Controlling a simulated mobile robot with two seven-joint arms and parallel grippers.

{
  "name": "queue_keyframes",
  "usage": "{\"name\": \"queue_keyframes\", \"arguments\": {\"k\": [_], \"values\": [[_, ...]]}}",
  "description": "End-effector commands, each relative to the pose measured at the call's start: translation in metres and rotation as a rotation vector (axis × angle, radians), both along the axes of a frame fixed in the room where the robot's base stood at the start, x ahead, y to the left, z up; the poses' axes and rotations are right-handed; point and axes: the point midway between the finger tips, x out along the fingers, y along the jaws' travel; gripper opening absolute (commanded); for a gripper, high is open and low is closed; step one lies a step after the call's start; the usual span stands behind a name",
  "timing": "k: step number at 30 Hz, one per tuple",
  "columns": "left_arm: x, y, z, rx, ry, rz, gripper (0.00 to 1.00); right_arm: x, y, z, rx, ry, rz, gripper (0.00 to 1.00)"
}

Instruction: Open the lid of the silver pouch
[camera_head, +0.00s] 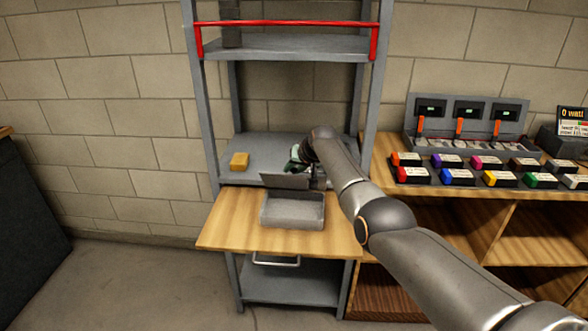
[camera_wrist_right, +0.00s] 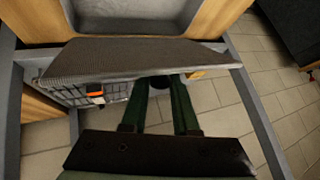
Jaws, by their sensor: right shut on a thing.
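The silver pouch (camera_head: 293,222) is a grey open-topped case on the wooden board. Its lid (camera_head: 285,180) stands up at the back edge, and the inside shows as empty. My right gripper (camera_head: 298,163) is behind the raised lid. In the right wrist view the lid (camera_wrist_right: 140,62) is a grey textured panel crossing the frame. My right gripper's dark green fingers (camera_wrist_right: 160,84) reach to the lid and are shut on it; their tips are partly hidden. My left gripper is not in view.
The wooden board (camera_head: 225,228) juts from a grey metal shelf rack. A yellow block (camera_head: 239,160) lies on the shelf behind. A red bar (camera_head: 290,23) crosses above. At right, a wooden bench carries several coloured packs and a charger station (camera_head: 465,122).

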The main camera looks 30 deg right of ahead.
Motion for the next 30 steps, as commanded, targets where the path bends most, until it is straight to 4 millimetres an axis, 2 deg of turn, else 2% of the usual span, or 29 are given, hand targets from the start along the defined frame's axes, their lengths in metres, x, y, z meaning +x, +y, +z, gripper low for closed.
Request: {"name": "queue_keyframes", "arguments": {"k": [6,7,14,23,30], "values": [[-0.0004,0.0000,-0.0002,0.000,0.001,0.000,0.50,0.0003,0.0002,0.0005,0.000,-0.001,0.000,0.00],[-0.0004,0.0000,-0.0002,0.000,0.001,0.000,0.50,0.0003,0.0002,0.0005,0.000,-0.001,0.000,0.32],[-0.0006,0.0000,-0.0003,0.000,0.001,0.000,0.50,0.0002,0.0002,0.0005,0.000,-0.001,0.000,0.57],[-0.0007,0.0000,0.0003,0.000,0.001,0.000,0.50,-0.0001,0.0001,0.0007,0.000,0.000,0.000,0.59],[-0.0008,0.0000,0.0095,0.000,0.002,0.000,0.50,-0.0050,-0.0007,0.0092,-0.001,-0.002,-0.001,0.59]]}}
